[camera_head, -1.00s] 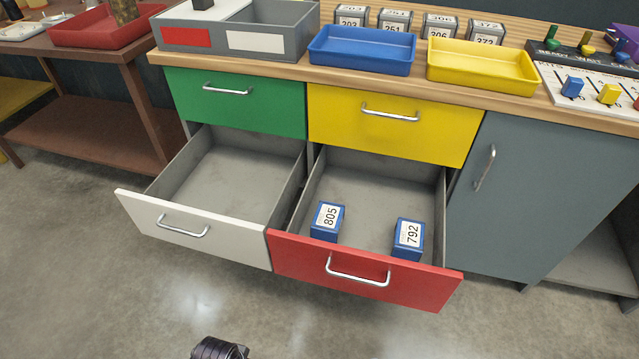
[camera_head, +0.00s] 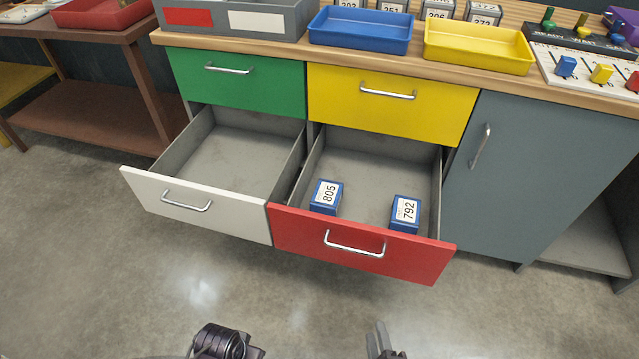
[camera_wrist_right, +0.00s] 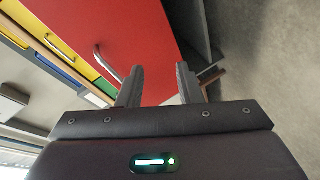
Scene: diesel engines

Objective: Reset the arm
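My right gripper (camera_wrist_right: 159,82) shows in the right wrist view with its two dark fingers apart and nothing between them. The red drawer front and its handle lie beyond the fingertips there. In the head view only a small grey tip of my right gripper (camera_head: 380,340) shows at the bottom edge, below and in front of the red drawer (camera_head: 362,245), over the floor. A dark joint of my own arm (camera_head: 222,342) shows at the bottom left of centre. My left gripper is not visible.
The red drawer stands open with blue blocks 805 (camera_head: 326,197) and 792 (camera_head: 405,213) inside. The white drawer (camera_head: 195,207) is open and empty. The green (camera_head: 236,78) and yellow (camera_head: 390,100) drawers are shut. Blue (camera_head: 360,31) and yellow (camera_head: 478,46) trays sit on the counter.

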